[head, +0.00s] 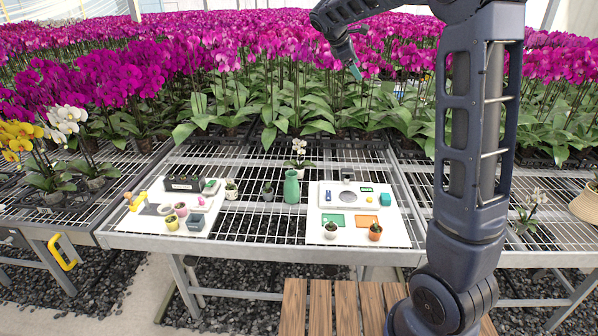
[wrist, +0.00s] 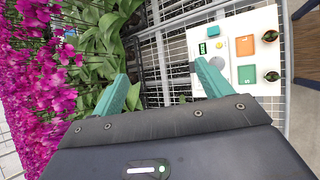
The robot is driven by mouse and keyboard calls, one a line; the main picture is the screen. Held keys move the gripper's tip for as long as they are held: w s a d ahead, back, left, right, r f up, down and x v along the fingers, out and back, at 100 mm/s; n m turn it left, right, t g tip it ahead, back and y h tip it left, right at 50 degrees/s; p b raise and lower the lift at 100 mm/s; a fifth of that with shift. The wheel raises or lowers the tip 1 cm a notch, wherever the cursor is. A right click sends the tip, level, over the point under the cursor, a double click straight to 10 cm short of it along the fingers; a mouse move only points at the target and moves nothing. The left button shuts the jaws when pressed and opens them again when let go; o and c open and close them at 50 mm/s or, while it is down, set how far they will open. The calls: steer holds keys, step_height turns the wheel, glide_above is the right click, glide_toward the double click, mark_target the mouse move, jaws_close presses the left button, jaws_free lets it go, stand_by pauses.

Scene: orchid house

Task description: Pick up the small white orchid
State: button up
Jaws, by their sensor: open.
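A small white orchid (head: 299,150) stands upright on the mesh bench in the head view, behind a green vase (head: 291,187). The vase stands close to it, and I cannot make out the orchid's pot clearly. My gripper (head: 355,72) is high above the back of the bench, over the magenta orchids, up and to the right of the small white orchid and well apart from it. In the wrist view my gripper (wrist: 161,70) has its two teal fingers spread with nothing between them. I cannot make out the small white orchid in that view.
A white board (head: 345,241) with coloured pads and two small pots lies right of the vase. Another board (head: 146,227) with several small pots lies left. Larger white orchids (head: 66,122) stand far left, and another white-flowered plant (head: 530,212) stands right. Bare mesh (head: 262,228) lies between the boards.

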steer(key=w+a+f+n+t+h, duration=0.1)
steer(key=w+a+f+n, duration=0.25)
steer(key=a, duration=0.55)
steer(key=w+a+f+n+t+h, duration=0.1)
steer(key=w+a+f+n+t, duration=0.15)
steer(key=w+a, duration=0.45)
steer(key=w+a+f+n+t+h, duration=0.15)
steer(key=a+n, duration=0.25)
steer(key=a, duration=0.7)
glide_toward(297, 169)
steer(key=r, duration=0.2)
steer(key=shift+y, duration=0.25)
steer(key=x, duration=0.6)
steer(key=shift+s+f, duration=0.1)
steer(key=shift+s, duration=0.05)
steer(key=shift+w+d+f, duration=1.55)
steer(key=shift+d, duration=0.05)
steer(key=c, duration=1.3)
